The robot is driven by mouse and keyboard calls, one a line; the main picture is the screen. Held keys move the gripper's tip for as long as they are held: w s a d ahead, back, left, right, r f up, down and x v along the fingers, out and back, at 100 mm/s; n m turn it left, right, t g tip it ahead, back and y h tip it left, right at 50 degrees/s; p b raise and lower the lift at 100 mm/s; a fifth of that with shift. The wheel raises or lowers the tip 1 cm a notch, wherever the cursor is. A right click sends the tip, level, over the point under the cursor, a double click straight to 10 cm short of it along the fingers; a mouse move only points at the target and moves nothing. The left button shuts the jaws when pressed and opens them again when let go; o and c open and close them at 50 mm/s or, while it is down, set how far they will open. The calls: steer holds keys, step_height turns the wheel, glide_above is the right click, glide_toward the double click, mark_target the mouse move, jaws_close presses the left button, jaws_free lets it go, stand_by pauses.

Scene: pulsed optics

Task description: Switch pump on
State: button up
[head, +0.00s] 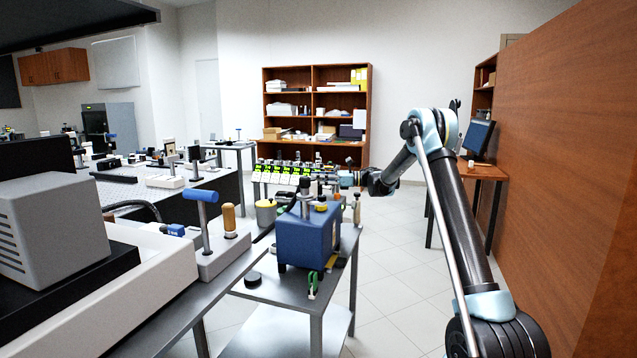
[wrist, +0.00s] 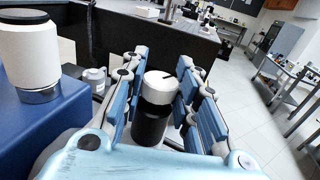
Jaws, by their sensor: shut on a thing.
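The pump appears to be the blue box (head: 303,242) on the small metal table in the head view, with fittings on its top. My gripper (head: 345,179) is behind and above its right side, small and partly hidden among the fittings. In the wrist view my gripper (wrist: 157,98) has its blue-padded fingers on both sides of a white-topped knob (wrist: 160,82) with a dark line on its top and a black body below. It is shut on this knob. A blue surface (wrist: 40,130) fills the left of the wrist view and bears a white cylinder (wrist: 28,45).
The small table (head: 283,292) also holds a black cap (head: 253,279) and green clips (head: 313,286). A row of devices with lit green displays (head: 280,172) stands behind the pump. A bench with a grey box (head: 55,225) is at left. Floor at right is clear.

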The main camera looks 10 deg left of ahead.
steer(key=shift+w, duration=0.15)
steer(key=o, duration=1.1)
steer(key=d, duration=0.4)
steer(key=w+d, duration=0.1)
steer(key=d, duration=0.3)
steer(key=w+d, duration=0.1)
steer(key=d, duration=0.3)
steer(key=shift+w, duration=0.15)
